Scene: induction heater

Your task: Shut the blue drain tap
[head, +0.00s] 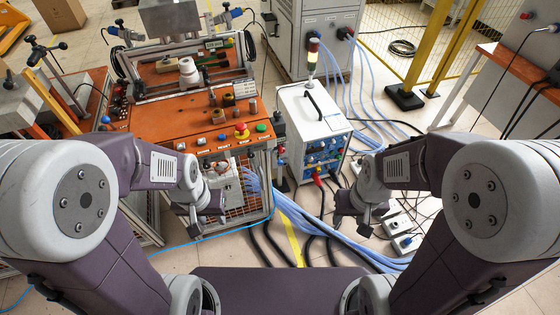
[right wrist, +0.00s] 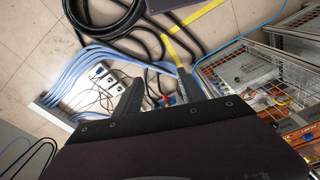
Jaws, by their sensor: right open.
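A blue part (head: 112,30) sits at the left end of the machine's upper frame, and a similar blue part (head: 236,12) sits at its right end. I cannot tell whether either is the drain tap, and no clear blue tap shows elsewhere. My left gripper (head: 196,216) hangs in front of the orange-topped machine; its jaws are too small to read. My right gripper (head: 352,217) is open and empty over the floor by the white box. Its two spread fingers also show in the right wrist view (right wrist: 158,80). Neither gripper touches a blue part.
The orange-topped machine (head: 165,112) has buttons on its front edge. A white box (head: 312,112) with blue sockets stands to its right. Blue hoses, black cables and a power strip (head: 403,240) lie on the floor. A yellow post (head: 432,50) and fence stand at the back right.

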